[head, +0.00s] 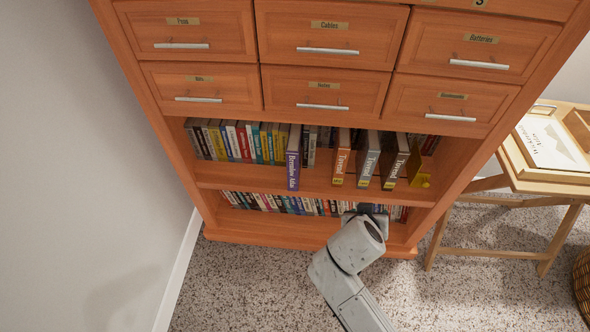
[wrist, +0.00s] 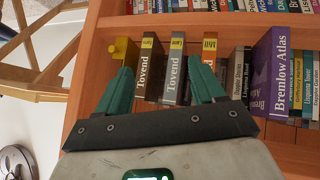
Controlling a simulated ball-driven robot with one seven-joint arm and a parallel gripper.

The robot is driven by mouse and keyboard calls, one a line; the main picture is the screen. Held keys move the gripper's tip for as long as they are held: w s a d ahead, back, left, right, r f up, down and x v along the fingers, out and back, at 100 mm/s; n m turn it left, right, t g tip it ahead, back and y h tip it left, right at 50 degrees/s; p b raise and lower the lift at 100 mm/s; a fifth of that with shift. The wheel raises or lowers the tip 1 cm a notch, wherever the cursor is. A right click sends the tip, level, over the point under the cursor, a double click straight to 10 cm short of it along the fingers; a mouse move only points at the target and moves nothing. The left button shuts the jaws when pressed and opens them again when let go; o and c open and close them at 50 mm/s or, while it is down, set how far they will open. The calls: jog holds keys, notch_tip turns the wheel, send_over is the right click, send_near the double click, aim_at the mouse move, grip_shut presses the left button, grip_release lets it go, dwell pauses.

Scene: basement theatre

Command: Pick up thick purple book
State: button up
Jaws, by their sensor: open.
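Labelled drawers (head: 328,90) are above. A wooden stand with a tray (head: 508,158) is at right. Carpet in front is clear.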

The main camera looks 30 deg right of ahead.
jog(key=w+a+f+m+t+h+b, duration=0.1)
jog(key=w+f+t+h+b, duration=0.15)
jog(key=w+b, duration=0.25)
jog(key=w+a+f+t+h+b, duration=0.1)
jog(key=w+f+t+b, duration=0.1)
jog(key=w+f+b, duration=0.3)
jog(key=n+t+b, duration=0.1)
jog(key=t+b, duration=0.5)
jog(key=b, duration=0.1)
send_near(294, 174)
jog(key=x, duration=0.4)
jog(key=shift+w+d+r+g+y, duration=0.15)
jog(key=shift+r+g+y, duration=0.1)
jog(key=shift+r+y, duration=0.1)
jog(key=x, duration=0.4)
jog(key=shift+w+d+b, duration=0.2)
jog(key=shift+w+b, duration=0.15)
jog(key=shift+b+x, duration=0.55)
jog(key=shift+x, duration=2)
jog(key=shift+w+a, duration=0.1)
jog(key=shift+a, duration=0.05)
jog(key=shift+r, duration=0.1)
jog(key=shift+c, duration=0.5)
grip_shut()
jog(key=shift+r, duration=0.1)
